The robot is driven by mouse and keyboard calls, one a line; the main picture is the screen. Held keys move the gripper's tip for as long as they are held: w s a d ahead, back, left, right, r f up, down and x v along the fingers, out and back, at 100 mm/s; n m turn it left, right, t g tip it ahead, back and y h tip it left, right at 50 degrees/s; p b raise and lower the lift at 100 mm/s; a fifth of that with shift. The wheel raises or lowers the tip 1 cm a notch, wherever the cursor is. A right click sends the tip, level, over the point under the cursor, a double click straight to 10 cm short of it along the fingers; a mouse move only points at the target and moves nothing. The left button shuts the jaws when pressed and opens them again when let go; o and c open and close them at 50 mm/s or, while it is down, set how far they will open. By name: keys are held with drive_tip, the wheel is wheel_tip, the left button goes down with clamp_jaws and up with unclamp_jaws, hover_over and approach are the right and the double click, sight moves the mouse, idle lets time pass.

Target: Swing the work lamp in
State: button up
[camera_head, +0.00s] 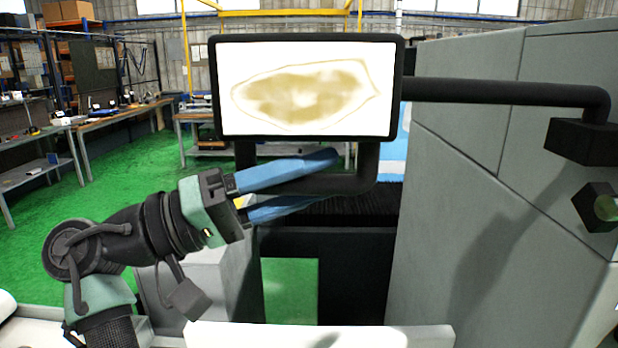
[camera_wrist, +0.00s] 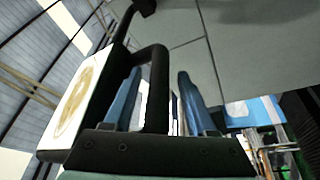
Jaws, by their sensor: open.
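A flat panel (camera_head: 300,60) with a black frame and a white face marked by a brown blotch hangs on a thick black arm (camera_head: 490,92). It may be the work lamp; I see no other clear lamp. A black loop handle (camera_head: 368,170) hangs below the panel. My gripper (camera_head: 330,178) has blue fingers, open, one above and one below the handle's lower bar. In the wrist view, the panel (camera_wrist: 78,100) is at left and the handle's bar (camera_wrist: 158,85) shows between the spread fingers of my gripper (camera_wrist: 159,72). Contact cannot be told.
The panel's arm joins a black bracket (camera_head: 582,142) on the large grey machine housing (camera_head: 455,210) at right. A dark bellows-like cover (camera_head: 345,212) lies behind my fingers. Workbenches (camera_head: 110,120) and shelves stand at back left, with open green floor (camera_head: 150,165) before them.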

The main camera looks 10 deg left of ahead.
drive_tip(key=b+v, duration=0.4)
drive_tip(key=v, duration=0.9)
drive_tip(key=shift+b, duration=0.3)
drive_tip(key=shift+f, duration=0.1)
